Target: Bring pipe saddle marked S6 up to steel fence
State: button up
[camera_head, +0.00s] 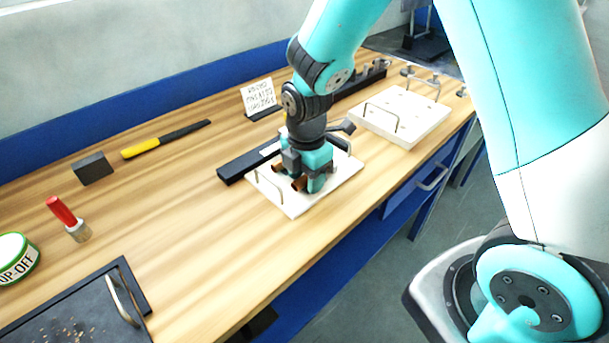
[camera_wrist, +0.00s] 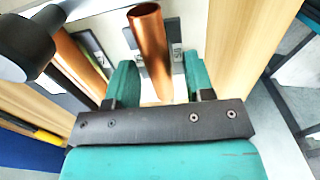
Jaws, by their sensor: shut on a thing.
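My gripper (camera_head: 308,188) is low over a white board (camera_head: 287,206) on the bench. It is shut on a pipe saddle with a copper pipe piece (camera_wrist: 150,45), which shows between the two teal fingers (camera_wrist: 160,78) in the wrist view. The saddle's body is mostly hidden by the fingers, and I cannot read its mark. A second copper pipe piece (camera_wrist: 82,58) is to the left of the held one, apart from it. A long dark bar (camera_head: 236,169), apparently the steel fence, lies along the board's far left edge. I cannot tell whether the saddle touches it.
The board has a wire handle (camera_head: 268,183) near my gripper. Another white board (camera_head: 408,122) with handles stands to the right. A lettered card (camera_head: 258,97) stands behind. A yellow-black tool (camera_head: 165,139), dark block (camera_head: 93,168) and red-handled tool (camera_head: 66,217) are left. The bench between is clear.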

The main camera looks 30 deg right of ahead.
jog(key=shift+d, duration=0.2)
jog(key=o, duration=1.2)
notch_tip(320, 180, up, 17)
jog(key=s+a+m+y, duration=0.1)
jog(key=s+a+m, duration=0.1)
jog(key=s+m, duration=0.2)
jog(key=s+a+r+m+y, duration=0.1)
jog(key=s+a+m, duration=0.1)
jog(key=s+m, duration=0.3)
jog(key=s+a+m+y, duration=0.2)
jog(key=s+m, duration=0.3)
jog(key=s, duration=0.5)
jog(key=shift+s+a+r, duration=0.1)
jog(key=shift+a+r, duration=0.3)
jog(key=shift+a, duration=0.05)
